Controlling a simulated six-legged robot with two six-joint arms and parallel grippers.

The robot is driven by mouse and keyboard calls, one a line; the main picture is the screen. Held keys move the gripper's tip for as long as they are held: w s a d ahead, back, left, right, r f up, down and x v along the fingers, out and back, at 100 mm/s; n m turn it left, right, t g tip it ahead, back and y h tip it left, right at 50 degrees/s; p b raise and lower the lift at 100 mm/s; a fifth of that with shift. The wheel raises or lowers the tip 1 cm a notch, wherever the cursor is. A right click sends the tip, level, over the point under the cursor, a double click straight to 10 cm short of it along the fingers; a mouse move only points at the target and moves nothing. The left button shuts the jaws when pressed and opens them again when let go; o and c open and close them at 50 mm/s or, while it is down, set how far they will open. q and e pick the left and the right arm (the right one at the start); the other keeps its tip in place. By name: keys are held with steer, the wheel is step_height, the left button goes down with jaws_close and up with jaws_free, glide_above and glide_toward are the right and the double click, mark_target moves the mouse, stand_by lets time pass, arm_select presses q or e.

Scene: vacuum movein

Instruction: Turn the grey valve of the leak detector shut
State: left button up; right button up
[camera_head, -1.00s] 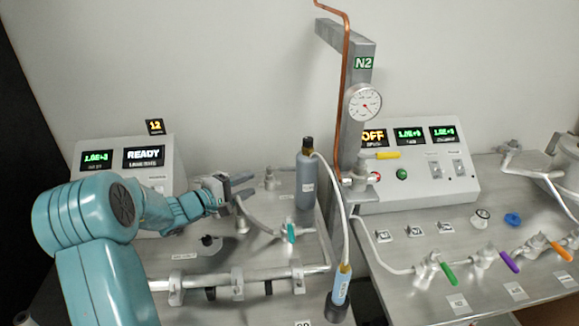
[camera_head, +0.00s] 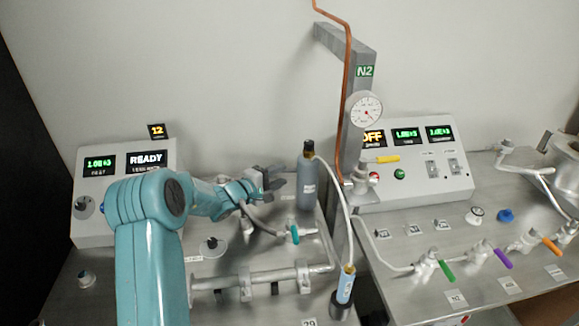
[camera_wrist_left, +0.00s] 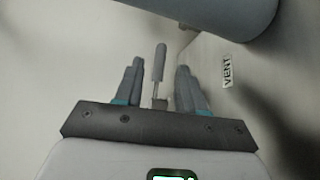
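The grey valve shows in the left wrist view as a slim grey lever (camera_wrist_left: 160,62) on a thin stem. It stands between the two fingers of my left gripper (camera_wrist_left: 159,72), with visible gaps on both sides. In the head view my left gripper (camera_head: 278,178) is open just left of the grey bottle, and the valve is hidden there behind or between the fingers. The leak detector (camera_head: 125,180) is the grey console at the left with a READY display. My right gripper is not in view.
A grey bottle (camera_head: 307,184) stands close right of the gripper and also fills the wrist view's upper right (camera_wrist_left: 210,12). A VENT label (camera_wrist_left: 227,70) lies nearby. A teal-handled valve (camera_head: 294,235) and a horizontal pipe (camera_head: 270,276) are in front.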

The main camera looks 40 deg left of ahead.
mark_target(290, 171)
arm_select(q)
steer(key=w, duration=0.3)
steer(key=w+p, duration=0.1)
steer(key=w, duration=0.1)
steer(key=shift+f, duration=0.35)
steer(key=shift+w+d, duration=0.1)
steer(key=shift+c, duration=0.3)
jaws_close()
steer(key=shift+f+b, duration=0.15)
steer(key=shift+b, duration=0.2)
steer(key=shift+s+m+h+b, duration=0.25)
steer(key=shift+m+h+b, duration=0.25)
steer(key=shift+h+b, duration=0.35)
steer(key=shift+s+d+b, duration=0.1)
steer(key=shift+d+b, duration=0.1)
steer(key=shift+b, duration=0.15)
